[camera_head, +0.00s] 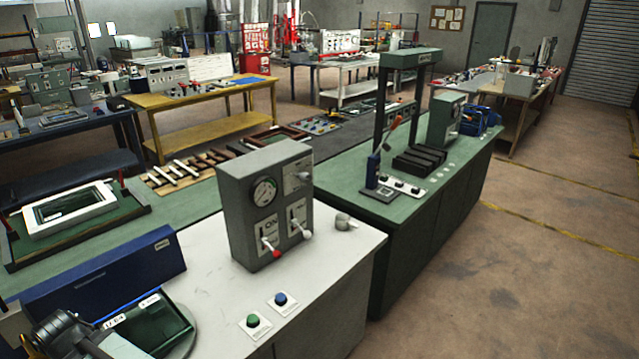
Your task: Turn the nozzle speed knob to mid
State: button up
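I cannot tell for sure which control is the nozzle speed knob; no label is readable. A grey control box (240,219) stands on the white counter in the middle of the view. It has a round gauge (264,191), a lever with a red tip (276,254) and a lever with a white tip (306,234). A small grey round knob (345,221) sits on the counter just right of the box. A green button (253,320) and a blue button (281,299) are at the front edge.
A green bench (440,190) with a tall dark frame (384,105) stands behind. The floor (520,280) at right is clear.

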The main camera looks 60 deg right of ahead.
aim_at(306, 178)
jog(key=k, duration=1.6)
jog(key=z, duration=0.5)
jog(key=i, duration=0.8)
